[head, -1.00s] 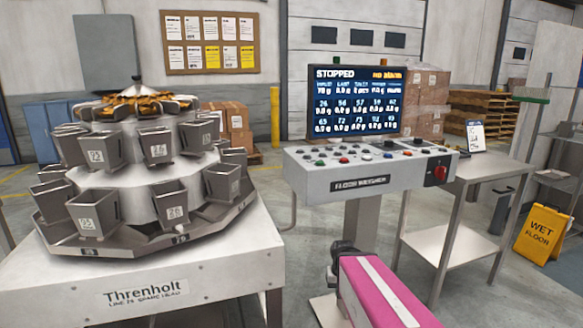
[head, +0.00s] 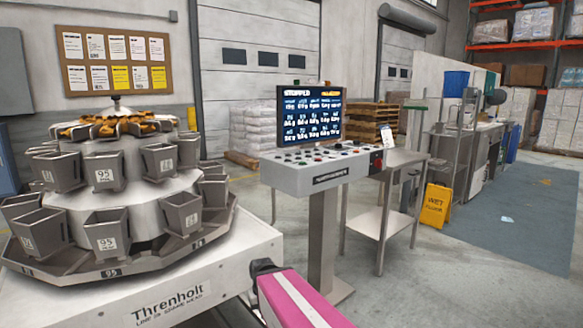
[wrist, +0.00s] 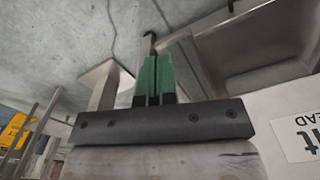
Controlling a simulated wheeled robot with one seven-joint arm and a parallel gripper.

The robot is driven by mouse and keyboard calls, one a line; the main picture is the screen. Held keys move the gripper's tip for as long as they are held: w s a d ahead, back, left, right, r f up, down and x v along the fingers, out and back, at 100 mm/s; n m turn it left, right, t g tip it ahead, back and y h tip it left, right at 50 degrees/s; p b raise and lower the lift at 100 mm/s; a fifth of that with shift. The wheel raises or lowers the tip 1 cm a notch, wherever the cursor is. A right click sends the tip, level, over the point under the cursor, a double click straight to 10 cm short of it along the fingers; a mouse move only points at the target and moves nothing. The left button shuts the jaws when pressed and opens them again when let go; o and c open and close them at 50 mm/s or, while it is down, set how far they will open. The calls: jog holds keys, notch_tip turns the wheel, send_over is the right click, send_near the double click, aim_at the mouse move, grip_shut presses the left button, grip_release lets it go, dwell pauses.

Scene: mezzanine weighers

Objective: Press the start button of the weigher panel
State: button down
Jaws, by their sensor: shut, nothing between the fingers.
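The weigher panel (head: 292,181) is a light grey sloped box on a grey post, right of the weigher machine in the head view. Button labels are too small to read, so I cannot tell which is the start button. The screen (head: 311,115) above reads STOPPED. My gripper shows in the wrist view with green fingers (wrist: 154,78) shut together and empty, apart from the panel. In the head view my pink arm is low, in front of the panel's post.
The Threnholt multi-head weigher (head: 110,210) with grey buckets fills the left, its white base close to my arm. A steel side table (head: 385,215) stands right of the panel, with a yellow wet floor sign (head: 436,206) beyond. Floor at lower right is clear.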

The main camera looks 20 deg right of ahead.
jog(key=shift+s+a, duration=0.2)
jog(key=shift+a, duration=0.2)
